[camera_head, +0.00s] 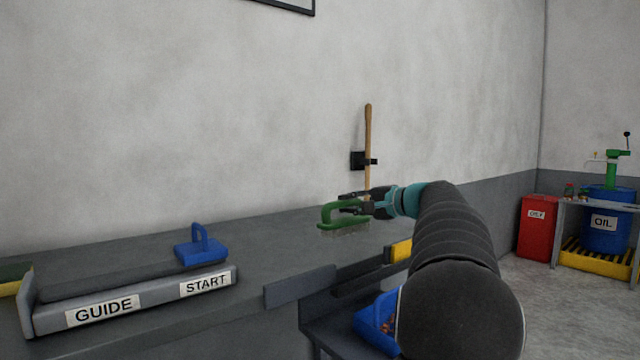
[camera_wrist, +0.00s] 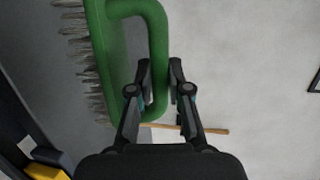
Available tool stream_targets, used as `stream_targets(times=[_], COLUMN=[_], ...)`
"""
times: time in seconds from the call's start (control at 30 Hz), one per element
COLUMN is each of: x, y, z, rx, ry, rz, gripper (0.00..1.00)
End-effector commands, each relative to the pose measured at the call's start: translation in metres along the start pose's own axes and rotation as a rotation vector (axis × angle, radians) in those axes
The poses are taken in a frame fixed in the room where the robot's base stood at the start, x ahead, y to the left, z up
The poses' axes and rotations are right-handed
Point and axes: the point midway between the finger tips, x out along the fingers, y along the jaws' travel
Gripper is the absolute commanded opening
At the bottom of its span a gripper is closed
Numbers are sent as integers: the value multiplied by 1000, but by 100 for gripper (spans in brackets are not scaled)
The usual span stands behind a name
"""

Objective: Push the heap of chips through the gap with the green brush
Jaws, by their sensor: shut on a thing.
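The green brush (camera_head: 341,217) is in my gripper (camera_head: 358,203), held above the grey bench with its bristles pointing down in the head view. In the wrist view my gripper (camera_wrist: 160,75) is shut on the handle of the green brush (camera_wrist: 112,60), and the bristles show at the left. I see no heap of chips on the visible bench top. The gap (camera_head: 333,288) seems to be the break between raised grey strips at the bench's front edge, partly behind my arm.
A blue block with a handle (camera_head: 201,251) sits on the guide (camera_head: 130,300) at the left. A yellow block (camera_head: 400,251) stands at the bench edge. A blue bin (camera_head: 375,318) is below, partly hidden by my arm. A wooden handle (camera_head: 367,140) hangs on the wall.

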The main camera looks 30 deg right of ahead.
Motion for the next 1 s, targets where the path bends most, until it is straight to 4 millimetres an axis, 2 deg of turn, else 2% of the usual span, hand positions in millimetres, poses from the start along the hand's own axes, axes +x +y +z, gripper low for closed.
stream_targets(times=[0.1,0.3,1.0], x=[0,0,0], y=[-12,-22,-22], z=[2,4,4], rx=[-1,-1,-1], ry=[-4,-7,-7], rz=[-1,-1,0], gripper=[0,0,0])
